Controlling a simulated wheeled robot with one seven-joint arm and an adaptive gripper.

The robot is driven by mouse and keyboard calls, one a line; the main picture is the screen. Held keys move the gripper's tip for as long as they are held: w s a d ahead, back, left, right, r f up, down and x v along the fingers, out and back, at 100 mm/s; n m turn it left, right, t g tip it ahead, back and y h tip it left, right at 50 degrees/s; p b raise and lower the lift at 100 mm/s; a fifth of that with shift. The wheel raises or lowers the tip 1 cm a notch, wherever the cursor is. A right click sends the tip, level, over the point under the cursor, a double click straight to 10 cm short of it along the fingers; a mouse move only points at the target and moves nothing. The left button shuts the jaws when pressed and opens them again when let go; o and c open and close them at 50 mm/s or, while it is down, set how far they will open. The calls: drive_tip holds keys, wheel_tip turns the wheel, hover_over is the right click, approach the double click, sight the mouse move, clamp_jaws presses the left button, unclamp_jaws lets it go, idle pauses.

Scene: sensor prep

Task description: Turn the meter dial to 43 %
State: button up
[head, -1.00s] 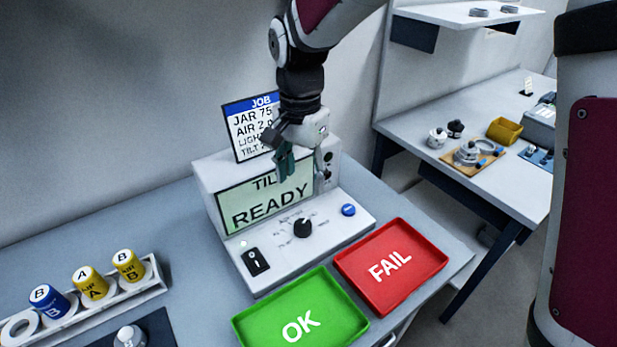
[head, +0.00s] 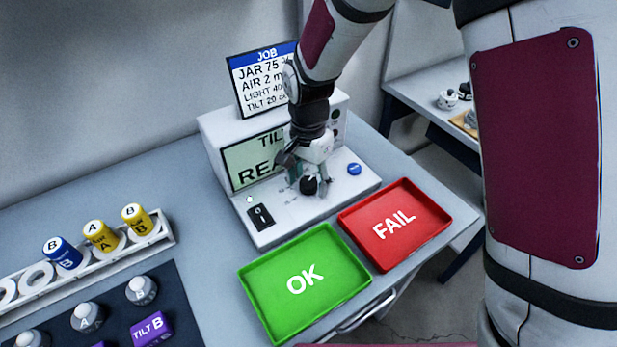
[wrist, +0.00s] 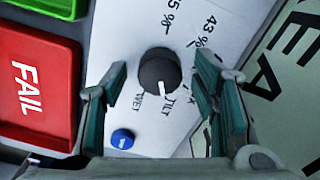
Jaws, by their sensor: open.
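The meter (head: 338,196) is a white box with a sloped control panel and a screen (head: 232,180) showing "TIL…" and "REA…", partly hidden by my arm. Its black dial (head: 309,187) also shows in the wrist view (wrist: 157,66), with labels around it including "43 %", one ending in "5 %", "TILT" and one that looks like "WET". The dial's white mark points down in the wrist view, near "TILT" and away from "43 %". My gripper (head: 301,178) is open over the dial. In the wrist view its fingers (wrist: 160,82) are on either side of the dial, apart from it.
A blue button (head: 354,169) and a black switch (head: 261,216) flank the dial. Green OK (head: 335,290) and red FAIL (head: 425,232) trays lie in front. A job card (head: 262,90) stands behind. A rack (head: 165,237) of labelled jars is at left.

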drive_tip(key=c, duration=1.2)
drive_tip(key=shift+o, duration=0.2)
drive_tip(key=shift+n, duration=0.3)
drive_tip(key=n, duration=0.4)
drive_tip(key=shift+n, duration=0.3)
drive_tip(key=n, duration=0.4)
drive_tip(key=shift+n, duration=0.3)
drive_tip(key=n, duration=1.3)
drive_tip(key=shift+n+p, duration=0.35)
drive_tip(key=shift+n, duration=0.05)
